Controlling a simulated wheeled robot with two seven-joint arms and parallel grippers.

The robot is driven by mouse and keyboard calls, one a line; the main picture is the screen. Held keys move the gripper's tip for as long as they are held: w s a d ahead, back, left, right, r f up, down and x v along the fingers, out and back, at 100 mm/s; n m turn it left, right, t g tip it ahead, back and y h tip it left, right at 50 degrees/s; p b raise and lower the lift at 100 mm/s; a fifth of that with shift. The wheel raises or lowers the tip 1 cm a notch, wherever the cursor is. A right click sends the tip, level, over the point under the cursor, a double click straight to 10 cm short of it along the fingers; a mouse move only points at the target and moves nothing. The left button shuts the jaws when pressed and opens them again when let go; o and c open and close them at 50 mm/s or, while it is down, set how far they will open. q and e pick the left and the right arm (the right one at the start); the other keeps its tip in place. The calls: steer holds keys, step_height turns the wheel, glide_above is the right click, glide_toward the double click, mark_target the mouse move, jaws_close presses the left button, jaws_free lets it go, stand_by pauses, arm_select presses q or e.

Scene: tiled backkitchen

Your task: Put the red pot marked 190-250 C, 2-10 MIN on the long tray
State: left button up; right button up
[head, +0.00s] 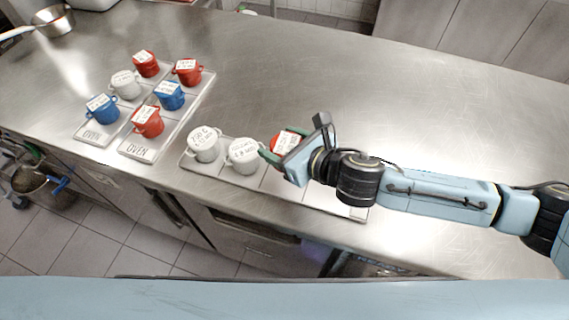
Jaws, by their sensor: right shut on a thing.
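A red pot (283,142) with a white label on top is in the fingers of my right gripper (272,157), partly hidden by them; its label is too small to read. The long tray (272,181) lies near the counter's front edge, its right part covered by my arm. The red pot is at the tray's middle, right of two white pots, and I cannot tell whether it touches the tray. The white pots on the tray are one at the left end (204,145) and one beside it (242,156). My left gripper is out of view.
Two trays marked OVEN, one at left (92,134) and one beside it (137,152), hold red, white and blue labelled pots. A metal pan (55,22) stands at the far left. The steel counter (330,65) behind the long tray is clear.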

steer(key=shift+f+b, duration=0.6)
steer(key=shift+f, duration=2.45)
steer(key=shift+f, duration=0.1)
steer(key=o, duration=1.2)
steer(key=shift+f, duration=0.1)
steer(key=shift+d+r, duration=0.15)
steer(key=shift+r, duration=0.05)
steer(key=v, duration=1.1)
steer(key=shift+s+d+p, duration=0.25)
steer(key=shift+s+p, duration=0.1)
steer(key=shift+p, duration=0.05)
